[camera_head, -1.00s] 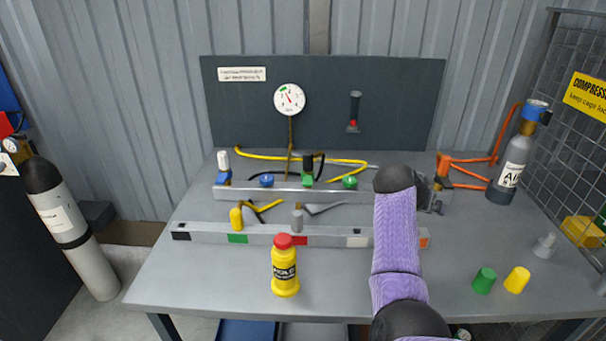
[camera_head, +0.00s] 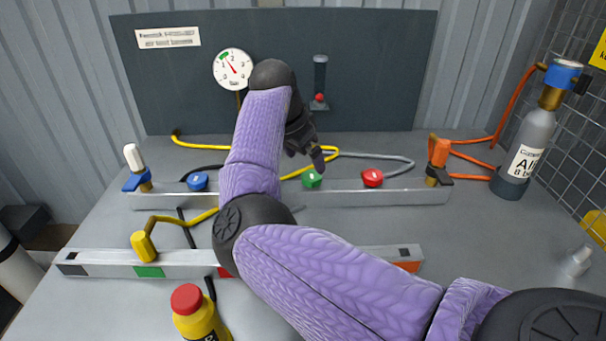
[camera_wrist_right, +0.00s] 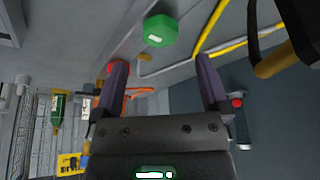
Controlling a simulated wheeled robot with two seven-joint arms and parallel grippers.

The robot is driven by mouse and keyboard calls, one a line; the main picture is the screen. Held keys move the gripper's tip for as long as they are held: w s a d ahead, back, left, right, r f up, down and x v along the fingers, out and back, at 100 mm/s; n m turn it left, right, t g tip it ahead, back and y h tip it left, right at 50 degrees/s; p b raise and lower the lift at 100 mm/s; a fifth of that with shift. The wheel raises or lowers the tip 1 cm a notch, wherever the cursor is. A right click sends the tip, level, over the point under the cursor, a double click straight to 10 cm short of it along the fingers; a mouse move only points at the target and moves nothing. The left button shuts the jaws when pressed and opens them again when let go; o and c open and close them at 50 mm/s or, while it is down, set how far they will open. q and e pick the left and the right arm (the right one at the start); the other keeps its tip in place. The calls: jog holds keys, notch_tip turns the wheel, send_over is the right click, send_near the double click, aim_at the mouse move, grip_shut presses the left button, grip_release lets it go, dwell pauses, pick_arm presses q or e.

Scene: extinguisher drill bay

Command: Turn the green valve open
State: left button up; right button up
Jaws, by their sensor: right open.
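The green valve (camera_head: 312,179) is a small green knob on the rear grey rail, between a blue knob on the left and a red knob on the right. In the right wrist view the green valve (camera_wrist_right: 160,30) sits ahead of the fingertips, slightly above the middle. My right gripper (camera_head: 318,160) hangs just above and behind the green valve, fingers pointing down. In the right wrist view my right gripper (camera_wrist_right: 160,62) has its fingers apart with nothing between them, and a gap separates it from the valve. My left gripper is not in view.
The red knob (camera_head: 372,177) and blue knob (camera_head: 198,181) flank the valve on the rear rail (camera_head: 345,198). A yellow bottle (camera_head: 200,318) stands in front. A grey air cylinder (camera_head: 525,150) stands right. Yellow and grey hoses run behind the rail.

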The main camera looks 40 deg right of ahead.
aim_at(311, 174)
jog(key=b+x, duration=0.1)
jog(key=x, duration=0.4)
jog(key=shift+f+b, duration=0.15)
jog(key=shift+b, duration=0.25)
jog(key=shift+d+f, duration=0.1)
